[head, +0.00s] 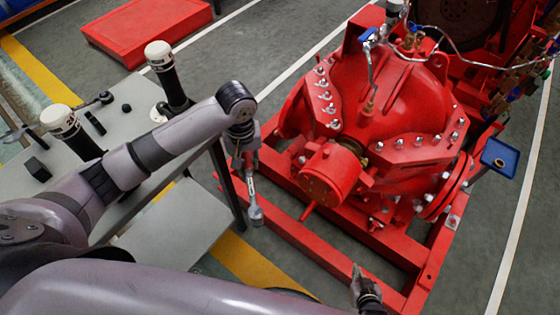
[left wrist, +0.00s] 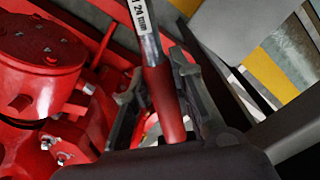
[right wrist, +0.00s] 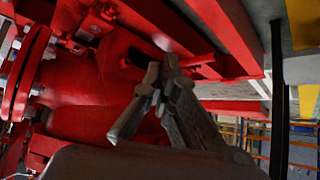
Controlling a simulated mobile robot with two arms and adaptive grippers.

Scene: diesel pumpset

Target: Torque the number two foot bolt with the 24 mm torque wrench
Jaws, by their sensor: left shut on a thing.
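The 24 mm torque wrench (head: 251,187) hangs from my left gripper (head: 244,150), head down, beside the red pump. In the left wrist view its red grip (left wrist: 164,100) is between the fingers, and the shaft label (left wrist: 143,15) reads 24 mm. The socket end (head: 256,214) is in free air near the red base frame (head: 300,240). My right gripper (head: 356,272) is low by the frame; in the right wrist view its fingertips (right wrist: 160,75) meet with nothing between them. The red pump (head: 390,120) carries several bolts; I cannot tell which is the number two foot bolt.
A grey bench (head: 130,130) at left holds white-capped black posts (head: 160,57) and small black parts. A small blue tray (head: 500,157) stands right of the pump. A red slab (head: 145,28) lies on the floor behind. The floor right of the frame is clear.

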